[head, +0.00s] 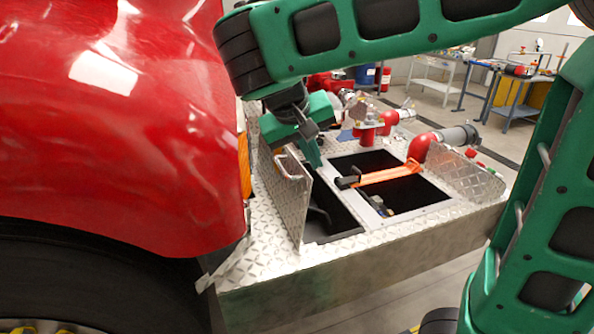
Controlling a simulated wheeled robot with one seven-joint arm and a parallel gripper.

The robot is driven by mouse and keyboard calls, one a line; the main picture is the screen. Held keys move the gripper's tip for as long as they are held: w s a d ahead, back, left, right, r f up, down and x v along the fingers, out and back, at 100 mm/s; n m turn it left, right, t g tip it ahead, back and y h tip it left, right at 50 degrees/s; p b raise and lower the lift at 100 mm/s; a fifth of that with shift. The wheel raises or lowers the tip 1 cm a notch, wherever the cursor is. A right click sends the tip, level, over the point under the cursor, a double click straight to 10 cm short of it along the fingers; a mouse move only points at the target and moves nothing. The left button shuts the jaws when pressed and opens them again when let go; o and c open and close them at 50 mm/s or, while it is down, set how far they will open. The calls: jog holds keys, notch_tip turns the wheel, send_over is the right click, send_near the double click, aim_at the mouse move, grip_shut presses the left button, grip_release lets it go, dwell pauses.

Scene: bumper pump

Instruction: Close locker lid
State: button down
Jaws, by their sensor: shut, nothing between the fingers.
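The locker lid (287,193) is a diamond-plate metal panel with a small handle (288,168). It stands open, roughly upright, at the left edge of a dark locker opening (335,215) in the bumper deck. My gripper (315,163) is shut and empty. It points down over the locker, at the upper right side of the lid, close to its top edge. I cannot tell whether the fingers touch the lid. Part of the locker's inside is hidden behind the lid.
An orange strap (388,175) with a black end crosses a second open compartment (418,193) on the right. Red pipe fittings (367,136) and a large pipe elbow (437,141) stand behind. The red truck body (120,120) fills the left. Benches (517,95) stand far back.

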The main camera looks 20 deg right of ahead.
jog(key=t, duration=0.1)
send_near(305, 182)
jog(key=shift+n, duration=0.3)
jog(key=x, duration=0.4)
jog(key=shift+d+f, duration=0.15)
jog(key=shift+f, duration=0.15)
